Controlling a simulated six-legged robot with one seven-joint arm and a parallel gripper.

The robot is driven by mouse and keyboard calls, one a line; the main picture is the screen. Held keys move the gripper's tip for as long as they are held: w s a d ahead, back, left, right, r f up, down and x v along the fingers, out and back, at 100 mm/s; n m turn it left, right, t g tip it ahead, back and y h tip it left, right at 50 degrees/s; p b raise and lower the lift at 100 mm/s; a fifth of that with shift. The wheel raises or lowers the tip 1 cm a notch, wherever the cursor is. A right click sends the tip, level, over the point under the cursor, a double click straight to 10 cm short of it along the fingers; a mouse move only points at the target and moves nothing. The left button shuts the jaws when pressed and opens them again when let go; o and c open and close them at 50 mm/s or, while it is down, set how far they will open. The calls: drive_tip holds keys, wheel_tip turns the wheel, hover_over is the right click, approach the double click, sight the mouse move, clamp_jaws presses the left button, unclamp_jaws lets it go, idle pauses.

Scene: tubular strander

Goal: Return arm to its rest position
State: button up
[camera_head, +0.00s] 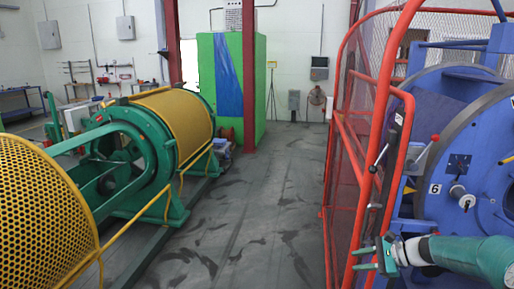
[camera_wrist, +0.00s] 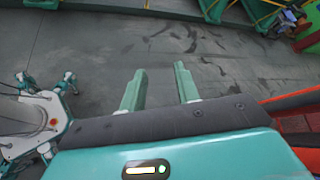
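My arm reaches in from the lower right of the head view, teal and grey. My gripper (camera_head: 364,258) is at its left end, in front of the lower part of the red guard frame (camera_head: 338,150). Whether it touches the frame cannot be told. In the wrist view my gripper (camera_wrist: 160,68) has its two green fingers apart, with only grey floor showing between them. It holds nothing.
A blue machine wheel (camera_head: 445,205) marked 6 stands behind my arm at right. A green strander with yellow mesh drums (camera_head: 178,120) lines the left. A green cabinet (camera_head: 232,85) stands at the back. The grey floor aisle (camera_head: 262,215) between is clear.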

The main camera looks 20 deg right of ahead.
drive_tip(key=s+a+r+n+g+h, duration=0.1)
drive_tip(key=a+r+n+g+h, duration=0.15)
drive_tip(key=a, duration=0.45)
drive_tip(key=s+a+r+n+g+h, duration=0.1)
drive_tip(key=s+a+r+n, duration=0.2)
drive_tip(key=a, duration=0.4)
drive_tip(key=a+r+n+g+h, duration=0.2)
drive_tip(key=a+n, duration=0.3)
drive_tip(key=a, duration=0.3)
drive_tip(key=s+a+r+n+t+h, duration=0.1)
drive_tip(key=s+a+r+n, duration=0.3)
drive_tip(key=s, duration=0.4)
drive_tip(key=s+a+r+n+t+h, duration=0.2)
drive_tip(key=s+a+r+n, duration=0.2)
drive_tip(key=s, duration=0.5)
drive_tip(key=a+n, duration=0.2)
drive_tip(key=a, duration=0.1)
drive_tip(key=shift+a, duration=0.15)
drive_tip(key=shift+d+h, duration=0.2)
drive_tip(key=shift+h, duration=0.05)
